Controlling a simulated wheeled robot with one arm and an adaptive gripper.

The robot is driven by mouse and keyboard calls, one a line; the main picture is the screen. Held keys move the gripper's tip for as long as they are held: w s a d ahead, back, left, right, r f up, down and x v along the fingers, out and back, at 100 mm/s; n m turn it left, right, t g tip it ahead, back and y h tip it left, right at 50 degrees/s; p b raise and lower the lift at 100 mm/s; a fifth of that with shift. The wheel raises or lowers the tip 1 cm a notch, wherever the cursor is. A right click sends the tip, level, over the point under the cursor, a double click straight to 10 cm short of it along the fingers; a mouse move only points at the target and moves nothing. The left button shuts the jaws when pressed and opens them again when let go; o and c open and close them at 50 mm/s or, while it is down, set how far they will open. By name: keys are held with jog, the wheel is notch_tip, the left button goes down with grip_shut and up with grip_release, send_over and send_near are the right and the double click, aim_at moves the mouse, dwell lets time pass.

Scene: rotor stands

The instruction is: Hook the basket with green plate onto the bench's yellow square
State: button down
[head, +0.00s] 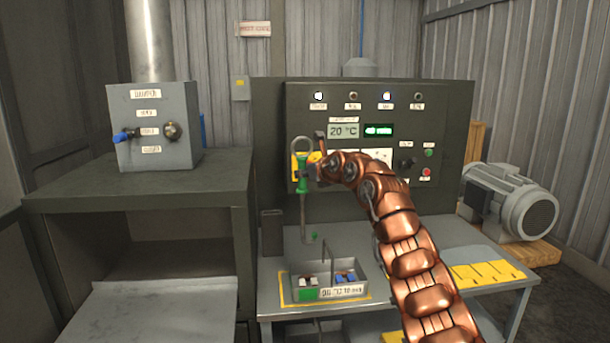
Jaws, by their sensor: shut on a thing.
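My gripper (311,168) is in front of the grey control panel, shut on the green grip of a thin hooked rod (304,213). The rod has a loop at its top and hangs down to a small green end, above the bench and apart from it. A shallow grey basket (351,281) with a green plate (308,294) on its front left and an upright thin handle stands on the bench (268,268). A yellow outline (283,299) shows on the bench around the basket. Several yellow patches (487,272) lie at the bench's right. The fingertips are small and partly hidden.
The grey control panel (345,105) with lamps and displays stands behind the bench. A dark table (160,192) with a grey valve box (150,150) is at the left. A motor (510,200) sits on wood at the right. My arm covers part of the bench's middle.

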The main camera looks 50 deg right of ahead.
aim_at(305, 162)
jog(key=shift+r+p, duration=1.25)
jog(key=shift+r, duration=0.4)
